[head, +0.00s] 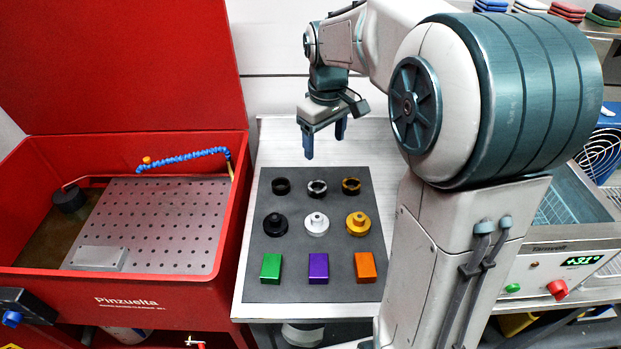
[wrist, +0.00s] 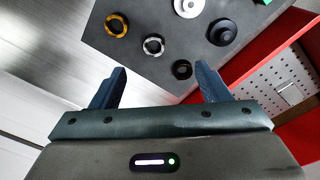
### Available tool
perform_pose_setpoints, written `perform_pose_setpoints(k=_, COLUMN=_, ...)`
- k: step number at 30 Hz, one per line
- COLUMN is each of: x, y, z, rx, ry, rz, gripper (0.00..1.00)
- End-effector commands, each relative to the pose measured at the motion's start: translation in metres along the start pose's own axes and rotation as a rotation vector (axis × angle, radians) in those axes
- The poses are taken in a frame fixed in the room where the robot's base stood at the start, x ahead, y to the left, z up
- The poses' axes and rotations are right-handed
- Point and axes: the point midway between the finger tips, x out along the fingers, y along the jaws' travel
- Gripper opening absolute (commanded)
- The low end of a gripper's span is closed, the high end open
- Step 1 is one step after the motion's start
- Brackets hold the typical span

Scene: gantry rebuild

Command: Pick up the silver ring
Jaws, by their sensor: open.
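The silver ring (head: 317,188) lies on the dark mat (head: 289,203), in the middle of the back row between a black ring (head: 281,186) and a gold ring (head: 351,186). In the wrist view the silver ring (wrist: 154,44) shows beyond the fingertips, between the gold ring (wrist: 117,24) and the black ring (wrist: 182,69). My gripper (head: 325,147) is above the back edge of the mat, behind the ring and apart from it. Its fingers (wrist: 162,78) are open with nothing between them.
Black, silver and gold flanged pieces (head: 317,223) form the middle row. Green, purple and orange blocks (head: 318,267) form the front row. A red parts washer (head: 240,200) with a raised lid stands left of the table. A machine with a green display (head: 583,261) stands right.

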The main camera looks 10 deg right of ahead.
Motion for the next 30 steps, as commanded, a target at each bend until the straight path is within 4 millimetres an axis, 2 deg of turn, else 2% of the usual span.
perform_pose_setpoints(k=1, x=0.015, y=0.006, z=-0.01, rx=-0.026, ry=-0.014, rz=-0.011, gripper=0.69)
perform_pose_setpoints(k=3, x=0.027, y=0.013, z=-0.022, rx=-0.063, ry=-0.028, rz=-0.023, gripper=0.69)
perform_pose_setpoints(k=10, x=0.051, y=0.025, z=-0.045, rx=-0.138, ry=-0.052, rz=-0.05, gripper=0.69)
perform_pose_setpoints(k=14, x=0.06, y=0.027, z=-0.049, rx=-0.152, ry=-0.058, rz=-0.056, gripper=0.69)
perform_pose_setpoints(k=24, x=0.122, y=0.023, z=-0.044, rx=-0.153, ry=-0.06, rz=-0.058, gripper=0.69)
perform_pose_setpoints(k=30, x=0.139, y=0.023, z=-0.043, rx=-0.152, ry=-0.057, rz=-0.056, gripper=0.69)
